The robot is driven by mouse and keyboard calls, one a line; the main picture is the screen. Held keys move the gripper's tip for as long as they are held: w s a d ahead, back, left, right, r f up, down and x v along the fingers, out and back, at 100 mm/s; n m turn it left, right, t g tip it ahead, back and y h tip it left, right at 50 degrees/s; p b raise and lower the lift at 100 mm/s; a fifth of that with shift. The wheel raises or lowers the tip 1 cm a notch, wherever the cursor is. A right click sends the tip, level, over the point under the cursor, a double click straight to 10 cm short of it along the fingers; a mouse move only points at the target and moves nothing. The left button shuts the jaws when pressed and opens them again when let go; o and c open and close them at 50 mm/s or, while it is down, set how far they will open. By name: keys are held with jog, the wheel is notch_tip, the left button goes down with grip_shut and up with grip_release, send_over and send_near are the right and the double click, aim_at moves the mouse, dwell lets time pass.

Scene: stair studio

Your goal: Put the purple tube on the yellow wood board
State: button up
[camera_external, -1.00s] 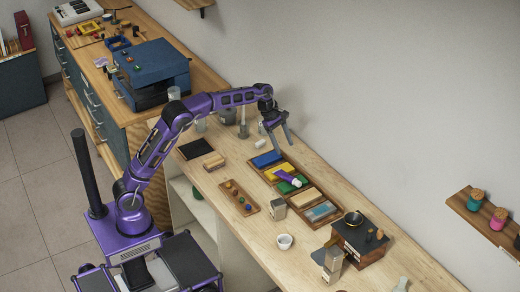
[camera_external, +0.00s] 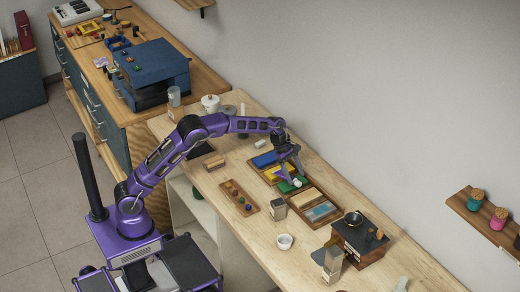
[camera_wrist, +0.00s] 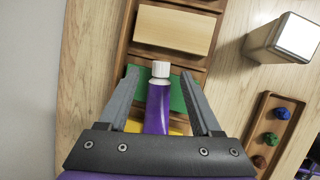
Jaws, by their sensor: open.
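The purple tube (camera_wrist: 157,112) with a white cap lies on the green board in the wrist view. Its cap points away from my gripper, and its rear end is hidden behind the gripper body. In the external view its white cap (camera_external: 298,183) shows beside the fingers. My gripper (camera_wrist: 159,74) is open, with one finger on each side of the tube and visible gaps between. In the external view my gripper (camera_external: 291,178) is low over the tray. The yellow wood board (camera_external: 270,173) is in the compartment beside the green one; a strip of it (camera_wrist: 133,126) shows in the wrist view.
The wooden tray (camera_wrist: 124,50) also holds a blue board (camera_external: 264,159), the green board (camera_wrist: 178,97) and a pale wood board (camera_wrist: 172,31). A metal-topped block (camera_wrist: 283,40) and a small tray of coloured knobs (camera_external: 239,196) stand nearby. A white cup (camera_external: 284,241) is farther off.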

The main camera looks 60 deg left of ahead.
aim_at(297, 182)
jog(key=x, duration=0.3)
jog(key=shift+s+f, duration=0.1)
grip_shut()
